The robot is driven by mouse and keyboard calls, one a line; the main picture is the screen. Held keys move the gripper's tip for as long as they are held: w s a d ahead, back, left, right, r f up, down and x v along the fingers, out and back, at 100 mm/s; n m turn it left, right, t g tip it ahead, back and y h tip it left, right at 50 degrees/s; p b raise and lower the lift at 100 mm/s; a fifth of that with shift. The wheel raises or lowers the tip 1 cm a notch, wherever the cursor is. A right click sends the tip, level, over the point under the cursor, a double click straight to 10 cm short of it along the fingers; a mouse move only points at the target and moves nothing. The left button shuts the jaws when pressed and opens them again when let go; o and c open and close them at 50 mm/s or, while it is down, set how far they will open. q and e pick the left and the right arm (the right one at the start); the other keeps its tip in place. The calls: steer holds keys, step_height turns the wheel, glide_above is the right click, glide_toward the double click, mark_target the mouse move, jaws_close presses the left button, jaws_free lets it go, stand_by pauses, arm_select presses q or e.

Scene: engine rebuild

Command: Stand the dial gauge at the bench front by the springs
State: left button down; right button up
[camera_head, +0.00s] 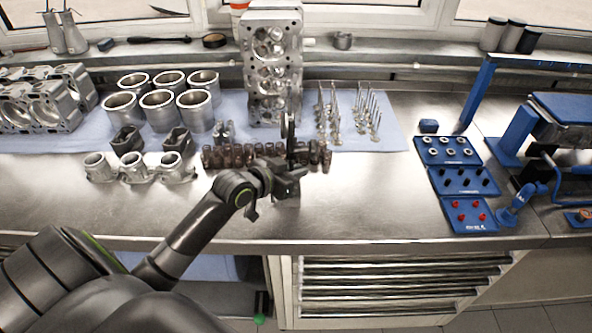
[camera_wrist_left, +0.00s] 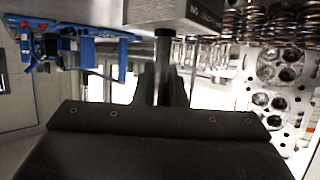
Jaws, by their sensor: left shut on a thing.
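My left gripper (camera_head: 291,172) is shut on the dial gauge (camera_head: 290,127), near the bench front beside the springs. The gauge stands upright, with its dark round dial above the jaws. In the left wrist view, its dark post (camera_wrist_left: 163,68) runs between the fingers to a grey lettered block (camera_wrist_left: 172,12). The brown springs (camera_head: 236,155) stand in a row just behind and left of the gripper; some are hidden behind it. They also show in the left wrist view (camera_wrist_left: 270,22). Whether the gauge's base touches the bench cannot be told. My right gripper is not in view.
A cylinder head (camera_head: 272,65) stands behind the springs, with valves (camera_head: 367,110) to its right. Metal throttle-like parts (camera_head: 135,170) lie left. Blue trays (camera_head: 462,181) lie right. The steel bench top (camera_head: 365,205) is bare between gripper and trays.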

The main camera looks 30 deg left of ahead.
arm_select(q)
steer(key=c, duration=1.4)
jaws_free()
steer(key=shift+d, duration=0.1)
steer(key=shift+f, duration=0.2)
steer(key=p+v, duration=0.2)
steer(key=v, duration=1.5)
steer(key=shift+s, duration=0.25)
steer(key=shift+r, duration=0.1)
